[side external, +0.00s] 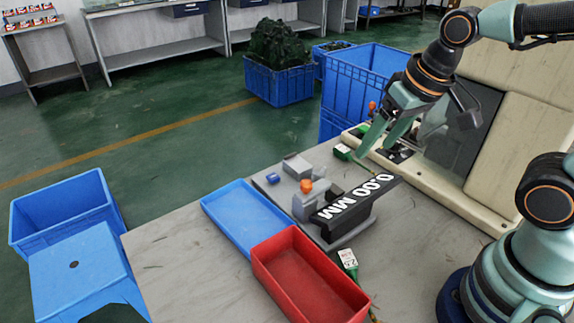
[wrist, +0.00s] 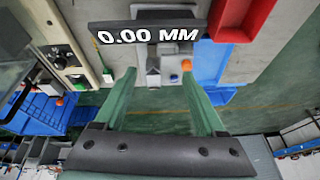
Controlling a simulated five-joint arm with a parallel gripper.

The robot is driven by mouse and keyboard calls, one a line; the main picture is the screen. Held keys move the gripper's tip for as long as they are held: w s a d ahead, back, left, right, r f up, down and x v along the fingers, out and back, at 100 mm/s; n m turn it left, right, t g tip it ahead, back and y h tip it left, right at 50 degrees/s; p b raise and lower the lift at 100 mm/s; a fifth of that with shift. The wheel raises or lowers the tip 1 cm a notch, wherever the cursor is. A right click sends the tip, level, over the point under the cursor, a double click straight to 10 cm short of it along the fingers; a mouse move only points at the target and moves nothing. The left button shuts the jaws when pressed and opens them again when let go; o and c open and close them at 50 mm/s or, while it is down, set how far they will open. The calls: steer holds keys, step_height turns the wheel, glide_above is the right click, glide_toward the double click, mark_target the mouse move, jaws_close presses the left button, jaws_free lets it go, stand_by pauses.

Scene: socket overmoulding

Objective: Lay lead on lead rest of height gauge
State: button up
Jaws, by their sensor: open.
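The height gauge is grey with a black display bar (side external: 357,198) reading 0.00 MM; the bar also shows in the wrist view (wrist: 150,32). Its grey body (side external: 307,203) carries an orange knob (side external: 306,185), and a small grey block (side external: 296,166) stands behind; I cannot tell which part is the lead rest. A green lead end with a white label (side external: 348,259) lies beside the red tray. Another green, white-topped end (side external: 343,152) lies by the machine's front edge.
A blue tray (side external: 245,218) and a red tray (side external: 308,277) lie left and in front of the gauge. The cream machine (side external: 470,195) bounds the right. Blue crates (side external: 345,85) stand behind the table. The table's front left (side external: 185,262) is clear.

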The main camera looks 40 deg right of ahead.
steer(key=s+a+f+m+g, duration=0.3)
steer(key=s+a+f+g, duration=0.15)
steer(key=a+f, duration=0.4)
glide_above(349, 261)
steer(key=shift+h, duration=0.3)
steer(key=f, duration=0.6)
steer(key=shift+s+d+f, duration=0.15)
steer(key=shift+s+d, duration=0.1)
steer(key=shift+s, duration=0.05)
steer(key=shift+w+a+f, duration=0.15)
steer(key=shift+f, duration=1.55)
steer(key=shift+w+a+f, duration=0.1)
steer(key=shift+w+f, duration=0.05)
steer(key=shift+f, duration=1.5)
jaws_close()
